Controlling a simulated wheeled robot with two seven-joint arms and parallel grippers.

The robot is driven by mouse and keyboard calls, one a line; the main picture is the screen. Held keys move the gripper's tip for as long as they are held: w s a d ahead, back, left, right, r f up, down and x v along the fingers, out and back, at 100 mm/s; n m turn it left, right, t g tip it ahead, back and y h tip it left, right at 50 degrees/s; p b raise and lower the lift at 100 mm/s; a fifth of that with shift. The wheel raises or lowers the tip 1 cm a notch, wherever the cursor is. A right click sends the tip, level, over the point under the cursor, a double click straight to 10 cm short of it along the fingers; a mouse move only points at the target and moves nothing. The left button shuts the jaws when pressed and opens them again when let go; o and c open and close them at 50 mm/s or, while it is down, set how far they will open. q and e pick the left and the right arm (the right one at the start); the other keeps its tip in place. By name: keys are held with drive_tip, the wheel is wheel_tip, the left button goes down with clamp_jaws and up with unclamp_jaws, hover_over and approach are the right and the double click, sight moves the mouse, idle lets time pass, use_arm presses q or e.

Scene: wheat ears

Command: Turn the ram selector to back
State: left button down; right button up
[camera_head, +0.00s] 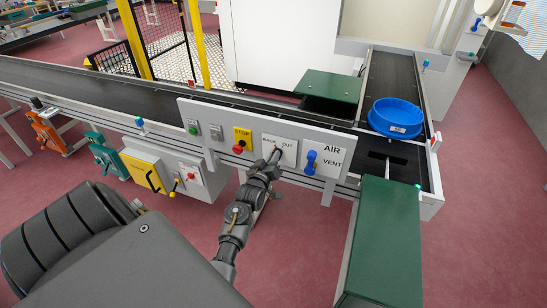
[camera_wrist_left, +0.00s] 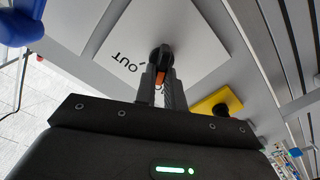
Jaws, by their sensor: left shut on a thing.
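The ram selector is a black knob (camera_wrist_left: 161,56) on a white plate (camera_head: 288,147) lettered BACK on the left and OUT on the right in the head view. In the left wrist view the plate (camera_wrist_left: 125,38) shows OUT and a tick mark upside down; BACK is hidden there. My left gripper (camera_head: 276,157) reaches up to the plate. Its fingers (camera_wrist_left: 161,86) are shut on the knob in the wrist view. An orange part (camera_wrist_left: 160,76) shows between the fingertips. Which mark the knob points to I cannot tell. My right gripper is not in view.
Left of the plate is a yellow STOP plate (camera_head: 242,134) with a red button. Right of it is a blue AIR/VENT handle (camera_head: 310,160). A blue round tub (camera_head: 396,117) stands on the side conveyor. A green cover (camera_head: 385,240) is at right front.

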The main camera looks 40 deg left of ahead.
use_arm(q)
drive_tip(key=c, duration=1.5)
unclamp_jaws()
drive_tip(key=b+v, duration=0.2)
drive_tip(key=v, duration=0.8)
drive_tip(key=shift+s+d, duration=0.2)
drive_tip(key=shift+s, duration=0.15)
